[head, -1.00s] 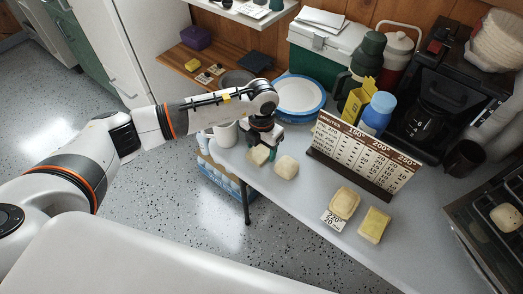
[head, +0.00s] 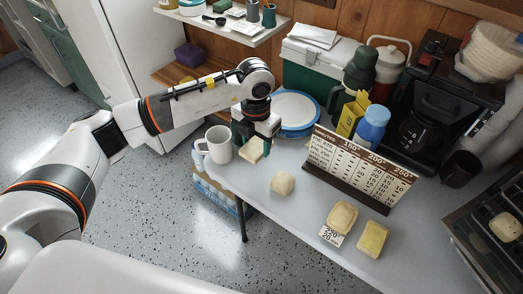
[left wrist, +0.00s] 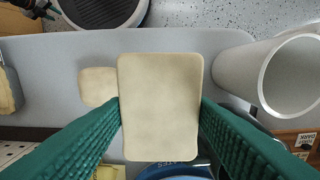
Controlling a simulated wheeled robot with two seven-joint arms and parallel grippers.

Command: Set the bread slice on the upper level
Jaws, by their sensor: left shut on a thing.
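My left gripper (head: 254,141) is shut on a pale bread slice (head: 251,152) and holds it above the counter, beside a white mug. In the left wrist view the slice (left wrist: 160,108) sits between the two green fingers and shows its broad face. The upper level appears to be the white wall shelf (head: 244,30) at the top of the head view, with small items on it. A wooden shelf (head: 166,77) lies below it, partly hidden by my arm. My right gripper is out of view.
The white mug (head: 216,146) stands left of the gripper and a blue-rimmed plate (head: 296,109) behind it. Another bread piece (head: 283,183) lies on the counter (head: 300,225). A temperature chart (head: 358,165) stands to the right. A purple box (head: 189,55) is on the wooden shelf.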

